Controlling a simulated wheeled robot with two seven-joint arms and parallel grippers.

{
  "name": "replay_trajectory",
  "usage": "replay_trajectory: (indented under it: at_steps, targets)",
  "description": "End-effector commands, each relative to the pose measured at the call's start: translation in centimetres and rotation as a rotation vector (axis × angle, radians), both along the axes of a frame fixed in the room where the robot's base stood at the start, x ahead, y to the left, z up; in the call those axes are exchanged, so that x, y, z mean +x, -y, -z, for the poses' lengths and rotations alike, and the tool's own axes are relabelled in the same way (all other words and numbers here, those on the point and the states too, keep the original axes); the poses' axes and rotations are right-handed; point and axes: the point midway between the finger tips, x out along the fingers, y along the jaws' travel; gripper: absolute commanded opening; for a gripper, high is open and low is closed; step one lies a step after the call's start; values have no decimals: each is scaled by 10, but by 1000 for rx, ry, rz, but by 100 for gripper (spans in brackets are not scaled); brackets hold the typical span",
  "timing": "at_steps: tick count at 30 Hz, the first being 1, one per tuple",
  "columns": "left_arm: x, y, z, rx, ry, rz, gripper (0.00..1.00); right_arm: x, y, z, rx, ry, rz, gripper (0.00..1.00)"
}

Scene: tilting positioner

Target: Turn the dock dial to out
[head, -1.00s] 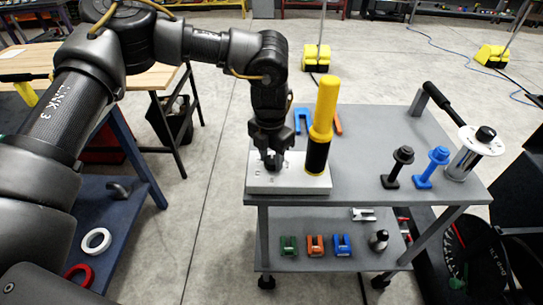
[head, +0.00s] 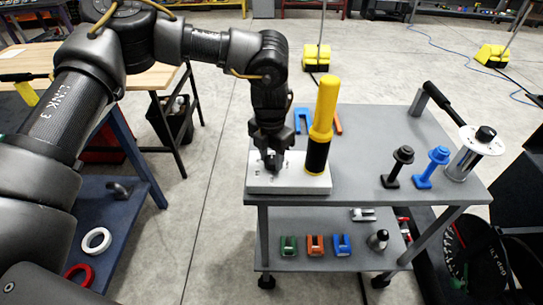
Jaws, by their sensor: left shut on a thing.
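My left gripper (head: 272,160) points down over the left part of a light grey block (head: 262,184) on the cart's top. It is shut on a small dark part there, mostly hidden by the fingers; I cannot read any marking on it. A yellow and black cylinder (head: 321,120) stands upright on the same block, just right of the gripper. My right gripper is not in view.
The grey cart top (head: 370,150) also holds a black post (head: 397,167), a blue post (head: 432,167) and a silver cylinder with a white disc and black lever (head: 465,160). Coloured blocks (head: 315,244) lie on the lower shelf. A gauge (head: 470,250) is at the lower right.

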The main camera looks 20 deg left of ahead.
Motion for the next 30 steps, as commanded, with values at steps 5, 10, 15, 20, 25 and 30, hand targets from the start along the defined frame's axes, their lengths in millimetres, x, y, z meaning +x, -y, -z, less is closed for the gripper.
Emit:
replay_trajectory:
  at_steps: [5, 10, 15, 20, 25, 30]
  targets:
    - [1, 0, -1, 0, 2, -1, 15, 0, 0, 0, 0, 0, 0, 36]
    - [1, 0, -1, 0, 3, -1, 15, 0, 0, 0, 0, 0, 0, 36]
    - [1, 0, -1, 0, 3, -2, 42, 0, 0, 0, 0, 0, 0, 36]
    - [1, 0, -1, 0, 2, -1, 59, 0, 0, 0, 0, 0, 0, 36]
    - [0, 0, 0, 0, 1, -1, 59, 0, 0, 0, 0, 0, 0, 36]
    - [1, 0, -7, -2, 4, 0, 59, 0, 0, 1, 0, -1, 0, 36]
